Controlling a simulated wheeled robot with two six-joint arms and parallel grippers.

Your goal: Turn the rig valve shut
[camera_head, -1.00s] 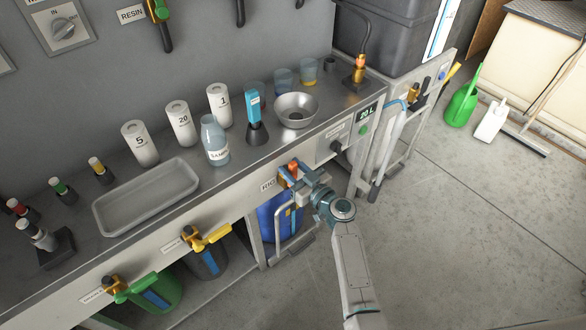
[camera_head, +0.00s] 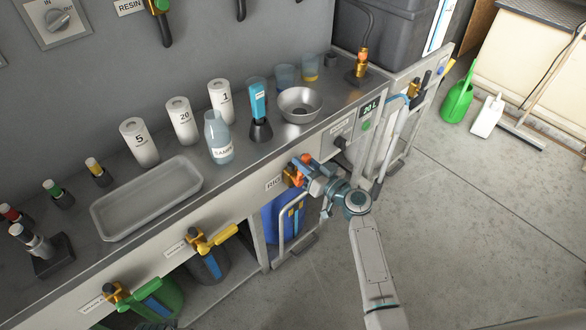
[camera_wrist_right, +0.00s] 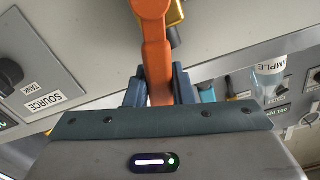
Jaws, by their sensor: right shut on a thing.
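The rig valve (camera_head: 292,176) is on the front panel of the bench beside the RIG label (camera_head: 273,183), above a blue container. Its orange handle (camera_wrist_right: 153,40) runs down between my right gripper's fingers in the right wrist view. My right gripper (camera_head: 308,172) is shut on that handle, and its fingers cover part of the valve in the head view. The right gripper's blue-grey fingers (camera_wrist_right: 158,88) press on both sides of the handle. My left gripper is not in view.
A black knob (camera_wrist_right: 9,74) by a SOURCE TANK label is close by. Another valve with a yellow handle (camera_head: 214,240) is further left on the panel. A metal bowl (camera_head: 300,104) and a sample bottle (camera_head: 218,138) stand on the bench.

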